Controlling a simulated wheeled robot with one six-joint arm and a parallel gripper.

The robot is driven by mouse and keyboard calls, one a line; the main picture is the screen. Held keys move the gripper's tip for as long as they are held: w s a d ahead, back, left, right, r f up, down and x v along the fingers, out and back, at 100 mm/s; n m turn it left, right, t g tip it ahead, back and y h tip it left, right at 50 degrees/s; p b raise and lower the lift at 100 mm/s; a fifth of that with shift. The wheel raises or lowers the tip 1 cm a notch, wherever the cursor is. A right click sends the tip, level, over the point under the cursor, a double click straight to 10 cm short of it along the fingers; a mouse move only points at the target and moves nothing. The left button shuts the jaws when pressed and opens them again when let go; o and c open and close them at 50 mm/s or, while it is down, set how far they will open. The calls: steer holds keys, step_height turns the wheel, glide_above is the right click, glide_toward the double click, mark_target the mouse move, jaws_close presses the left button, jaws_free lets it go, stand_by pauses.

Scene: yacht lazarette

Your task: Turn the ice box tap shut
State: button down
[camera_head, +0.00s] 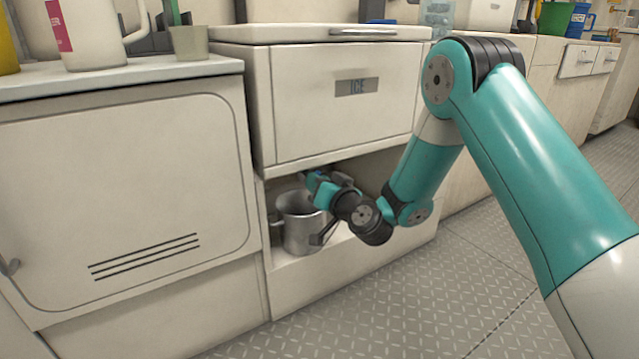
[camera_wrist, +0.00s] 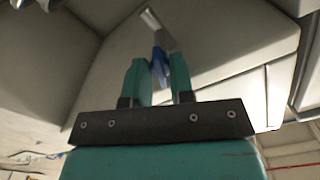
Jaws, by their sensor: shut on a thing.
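My gripper (camera_head: 318,178) reaches into the recess just under the ice box. In the wrist view its two teal fingers (camera_wrist: 159,75) are shut on the blue lever. In the head view my gripper hides most of the tap. I cannot tell the tap's exact angle.
A grey metal pot (camera_head: 298,222) stands in the recess below my gripper, close to my wrist. A white locker with a vent (camera_head: 145,257) stands at the left. A white jug (camera_head: 90,35) and a beige cup (camera_head: 188,43) are on its top. The tread-plate floor (camera_head: 440,290) in front is clear.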

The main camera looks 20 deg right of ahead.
steer(key=m+p, duration=0.3)
steer(key=m, duration=0.9)
steer(key=shift+m, duration=0.4)
stand_by(0.3)
steer(key=c, duration=1)
jaws_free()
steer(key=shift+c, duration=0.2)
steer(key=shift+o, duration=0.3)
steer(key=shift+r, duration=0.1)
steer(key=shift+a, duration=0.1)
